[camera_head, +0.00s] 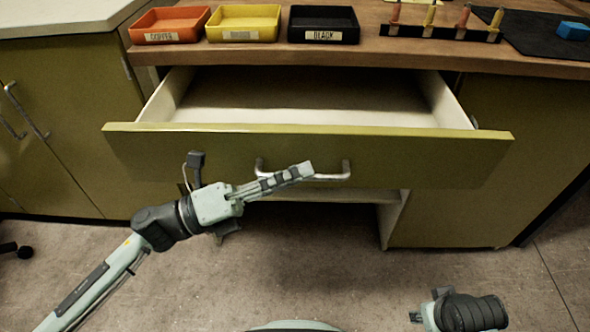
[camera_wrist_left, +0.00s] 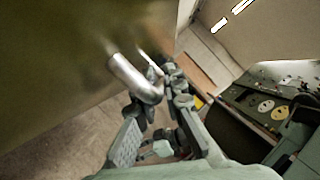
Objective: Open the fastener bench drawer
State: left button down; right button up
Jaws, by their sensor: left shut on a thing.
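The fastener bench drawer (camera_head: 310,150) is pulled out, with its green front towards me and its pale inside (camera_head: 300,95) in view. The inside looks empty where it shows. A silver bar handle (camera_head: 332,176) sits on the drawer front, and it also shows in the left wrist view (camera_wrist_left: 132,76). My left gripper (camera_head: 285,178) is at the handle, shut on it near its left part. The gripper's fingers hide some of the handle. My right arm shows at the bottom right, low and away from the drawer; its fingertips are not clear.
An orange tray (camera_head: 170,25), a yellow tray (camera_head: 243,22) and a black tray (camera_head: 323,24) stand on the wooden bench top (camera_head: 225,55). A rack (camera_head: 440,32) and a blue block (camera_head: 573,30) are at right. A green cabinet (camera_head: 70,120) stands left. The floor in front is clear.

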pick_arm(q)
jog(key=shift+w, duration=0.1)
jog(key=c, duration=1.9)
grip_release()
jog(key=shift+a, duration=0.15)
jog(key=v, duration=1.2)
pick_arm(e)
jog(key=shift+s, duration=0.2)
jog(key=shift+a, duration=0.1)
